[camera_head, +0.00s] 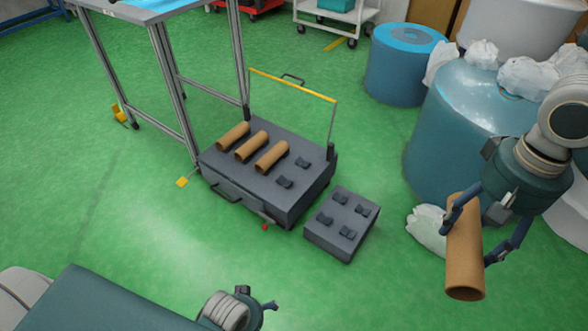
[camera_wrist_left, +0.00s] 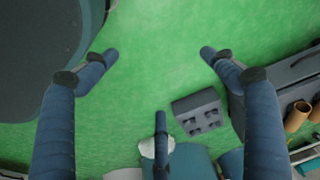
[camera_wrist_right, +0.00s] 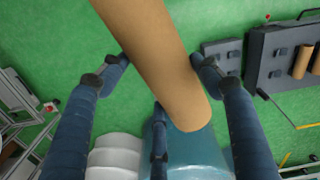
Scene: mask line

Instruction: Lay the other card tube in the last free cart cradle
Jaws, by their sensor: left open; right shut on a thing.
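My right gripper (camera_head: 484,235) is shut on a brown card tube (camera_head: 465,250), held above the floor at the right of the head view. The tube also fills the upper middle of the right wrist view (camera_wrist_right: 155,60). The dark grey cart (camera_head: 245,190) stands mid-view with three card tubes (camera_head: 252,146) lying side by side in cradles. A free cradle (camera_head: 285,182) shows at its right front, with another cradle block behind it. My left gripper (camera_wrist_left: 160,52) is open and empty over green floor; its arm is at the bottom of the head view.
A low grey block with several empty cradles (camera_head: 340,223) stands on the floor right of the cart. A yellow-topped handle (camera_head: 292,84) rises behind the cart. A metal-legged table (camera_head: 175,75) is behind left; blue drums (camera_head: 402,65) and white bags stand at right.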

